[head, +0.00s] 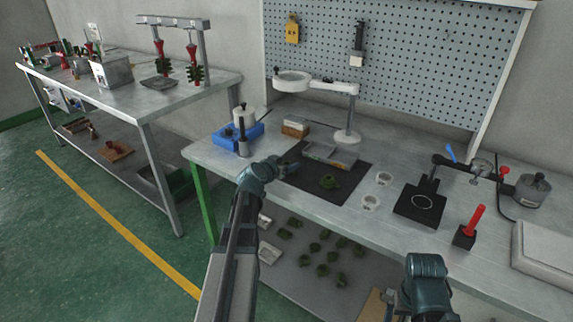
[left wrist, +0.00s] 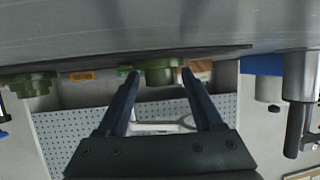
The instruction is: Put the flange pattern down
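My left gripper (head: 287,168) is low over the left part of the dark mat (head: 348,186). In the left wrist view, which is upside down, a green flange pattern (left wrist: 160,72) fills the space between its fingertips (left wrist: 160,76); it appears held at mat level. Whether it rests on the mat is not clear. In the head view the gripper mostly hides it.
A blue holder (head: 225,138) and a small box (head: 295,127) stand behind the left gripper. A magnifier lamp (head: 346,135) stands behind the mat. Several green patterns lie on the lower shelf.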

